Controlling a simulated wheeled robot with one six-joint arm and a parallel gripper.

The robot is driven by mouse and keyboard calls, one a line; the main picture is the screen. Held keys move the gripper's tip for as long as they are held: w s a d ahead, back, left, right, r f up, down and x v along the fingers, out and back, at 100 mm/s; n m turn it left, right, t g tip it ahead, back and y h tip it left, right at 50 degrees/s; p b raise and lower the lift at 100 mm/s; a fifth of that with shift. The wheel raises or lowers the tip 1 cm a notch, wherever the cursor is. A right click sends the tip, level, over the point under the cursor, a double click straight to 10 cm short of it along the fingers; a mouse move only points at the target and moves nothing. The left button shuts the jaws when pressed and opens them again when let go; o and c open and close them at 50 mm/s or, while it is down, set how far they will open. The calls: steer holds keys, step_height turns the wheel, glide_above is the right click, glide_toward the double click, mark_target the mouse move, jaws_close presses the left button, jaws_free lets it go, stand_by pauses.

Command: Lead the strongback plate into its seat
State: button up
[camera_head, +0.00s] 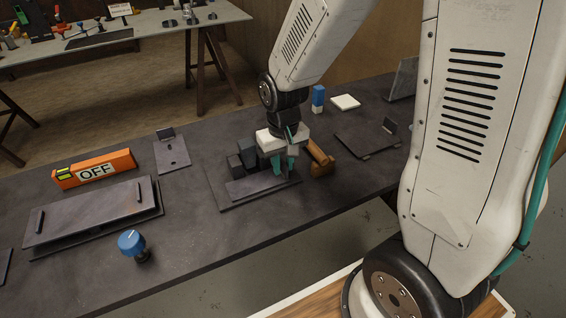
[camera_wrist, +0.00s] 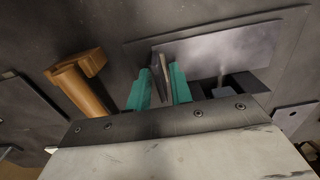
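My gripper (camera_head: 284,163) is low over the middle of the dark bench, with its teal fingers pointing down. In the wrist view the fingers (camera_wrist: 160,85) are close together on a thin dark plate, which I take as the strongback plate (camera_wrist: 160,66), seen edge-on. Its lower end is at the edge of a pale grey flat piece (camera_wrist: 222,52); I cannot tell whether they touch. In the head view the fingers hide most of the plate. Below is a flat base plate (camera_head: 228,204) with upright dark blocks (camera_head: 246,152) left of the gripper. The seat itself is not clearly visible.
A brown-orange handled piece (camera_head: 320,160) stands close right of the gripper; it also shows in the wrist view (camera_wrist: 80,82). A blue-topped block (camera_head: 318,97), a white pad (camera_head: 345,102), and a right-hand plate (camera_head: 366,140) lie beyond.

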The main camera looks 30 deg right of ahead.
steer(key=shift+r, duration=0.2)
stand_by(0.5)
steer(key=shift+r, duration=0.7)
steer(key=shift+r, duration=0.35)
steer(key=shift+r, duration=0.35)
steer(key=shift+r, duration=0.15)
steer(key=o, duration=0.6)
steer(key=shift+c, duration=0.2)
steer(key=o, duration=1.2)
steer(key=shift+c, duration=0.2)
